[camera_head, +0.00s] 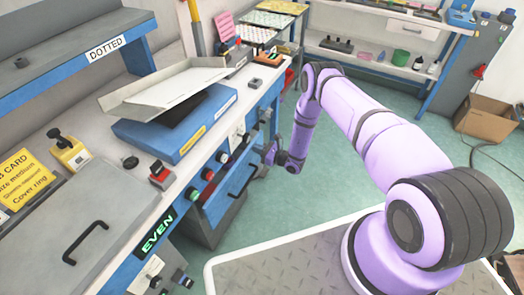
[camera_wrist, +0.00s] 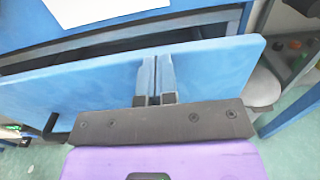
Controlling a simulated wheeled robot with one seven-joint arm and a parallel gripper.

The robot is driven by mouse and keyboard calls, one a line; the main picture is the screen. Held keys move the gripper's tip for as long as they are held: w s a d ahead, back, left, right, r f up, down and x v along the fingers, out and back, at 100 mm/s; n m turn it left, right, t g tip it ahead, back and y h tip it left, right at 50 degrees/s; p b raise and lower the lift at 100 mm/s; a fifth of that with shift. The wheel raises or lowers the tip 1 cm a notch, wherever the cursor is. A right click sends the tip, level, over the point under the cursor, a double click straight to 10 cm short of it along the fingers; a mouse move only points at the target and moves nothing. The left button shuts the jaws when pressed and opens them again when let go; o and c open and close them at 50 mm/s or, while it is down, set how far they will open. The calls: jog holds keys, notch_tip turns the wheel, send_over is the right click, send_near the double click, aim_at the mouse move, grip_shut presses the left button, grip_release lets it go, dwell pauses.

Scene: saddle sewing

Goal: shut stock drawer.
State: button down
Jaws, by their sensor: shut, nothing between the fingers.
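The stock drawer appears in the wrist view as a wide blue front panel (camera_wrist: 75,88). A dark gap shows between its top edge and the blue bench frame above, so it appears to stand partly open. My gripper (camera_wrist: 156,62) has its fingers together and empty, in front of the middle of this panel; I cannot tell whether the tips touch it. In the head view my gripper (camera_head: 262,153) is low beside the bench front, near a blue drawer front (camera_head: 218,205) with a dark handle.
The workbench (camera_head: 190,170) runs along the left, with knobs and buttons on its front edge. A blue box (camera_head: 175,135) with an open tray lies on it. A cardboard box (camera_head: 485,118) stands far right.

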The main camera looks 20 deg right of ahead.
jog(key=shift+w+a, duration=0.1)
jog(key=x, duration=0.4)
jog(key=shift+w+a, duration=0.2)
jog(key=shift+w+a+r, duration=0.15)
jog(key=shift+a, duration=0.05)
